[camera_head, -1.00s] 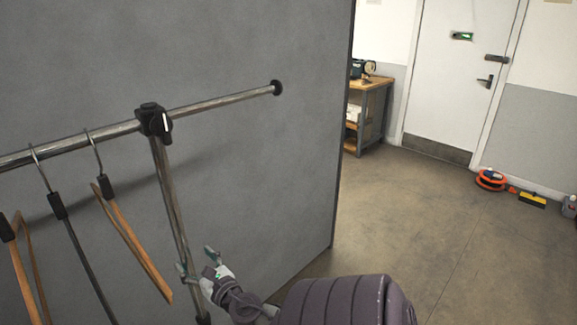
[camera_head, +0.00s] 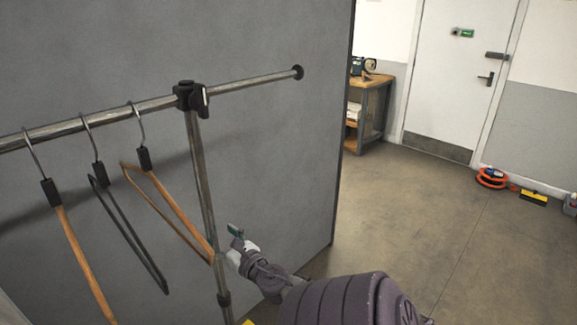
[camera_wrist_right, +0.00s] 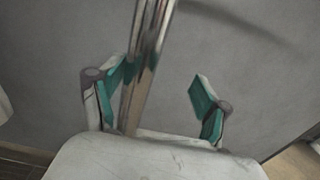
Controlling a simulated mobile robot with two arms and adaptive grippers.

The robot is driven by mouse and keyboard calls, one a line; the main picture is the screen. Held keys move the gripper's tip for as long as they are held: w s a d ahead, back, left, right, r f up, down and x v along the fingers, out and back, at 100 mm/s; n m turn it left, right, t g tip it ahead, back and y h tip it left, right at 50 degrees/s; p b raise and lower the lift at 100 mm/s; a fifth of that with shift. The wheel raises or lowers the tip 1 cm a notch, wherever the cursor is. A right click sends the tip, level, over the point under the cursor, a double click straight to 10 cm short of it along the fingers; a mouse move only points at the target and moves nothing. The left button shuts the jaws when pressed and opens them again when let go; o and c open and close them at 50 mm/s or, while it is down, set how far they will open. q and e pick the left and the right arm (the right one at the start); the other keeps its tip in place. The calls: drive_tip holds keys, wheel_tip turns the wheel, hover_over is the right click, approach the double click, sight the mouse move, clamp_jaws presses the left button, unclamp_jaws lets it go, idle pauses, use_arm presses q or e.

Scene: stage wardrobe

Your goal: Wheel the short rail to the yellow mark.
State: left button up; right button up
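The short rail (camera_head: 245,84) is a chrome bar on an upright post (camera_head: 202,180) with a black clamp, in front of a grey partition. Wooden and dark hangers hang from it. My right gripper (camera_head: 236,240) is at the lower post. In the right wrist view the post (camera_wrist_right: 142,75) passes between the green-padded fingers of the right gripper (camera_wrist_right: 160,100), close to the left finger. A clear gap shows to the right finger, so it is open around the post. A small yellow patch (camera_head: 248,322) shows at the bottom edge. My left gripper is out of view.
The grey partition (camera_head: 270,150) stands close behind the rail and ends at its right edge. Open floor (camera_head: 410,230) lies to the right. A workbench (camera_head: 368,110), a white door (camera_head: 455,70), an orange reel (camera_head: 491,178) and a yellow-topped brush (camera_head: 533,197) are farther back.

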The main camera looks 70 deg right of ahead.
drive_tip(key=shift+s+d+b, duration=2.7)
drive_tip(key=shift+d+b, duration=0.65)
drive_tip(key=shift+d, duration=2.25)
drive_tip(key=shift+s+d+b, duration=2.7)
drive_tip(key=shift+d+b, duration=0.6)
drive_tip(key=shift+d, duration=2.3)
drive_tip(key=a+p+v, duration=0.1)
drive_tip(key=p+v, duration=0.1)
drive_tip(key=v, duration=1)
drive_tip(key=shift+w+a+p, duration=0.2)
drive_tip(key=shift+w+p, duration=0.1)
drive_tip(key=shift+p, duration=0.05)
